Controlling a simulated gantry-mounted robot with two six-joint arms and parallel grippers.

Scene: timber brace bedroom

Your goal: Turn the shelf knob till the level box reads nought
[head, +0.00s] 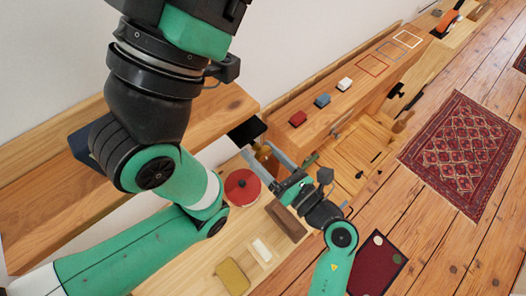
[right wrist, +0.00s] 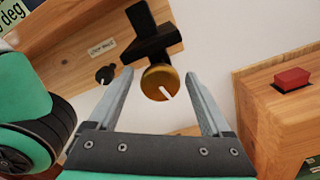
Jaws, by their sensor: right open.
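In the right wrist view a round brass knob (right wrist: 153,80) with a white pointer mark sits on a black bracket (right wrist: 150,35). A smaller black knob (right wrist: 104,75) with a white mark is on the wooden panel, below a small label (right wrist: 101,48) too blurred to read. A display reading "deg" (right wrist: 18,12) is cut off at the upper left; its number is not clear. My right gripper (right wrist: 158,76) is open, its fingers on either side of the brass knob; contact cannot be told. In the head view the right gripper (head: 260,152) reaches the brass knob. My left gripper is out of view.
A red block (head: 298,118), a blue block (head: 322,100) and a white block (head: 345,84) stand on a wooden ledge. A red disc (head: 242,187), brown block (head: 287,222) and yellow pad (head: 232,275) lie on the bench. My left arm hides part of the wall shelf.

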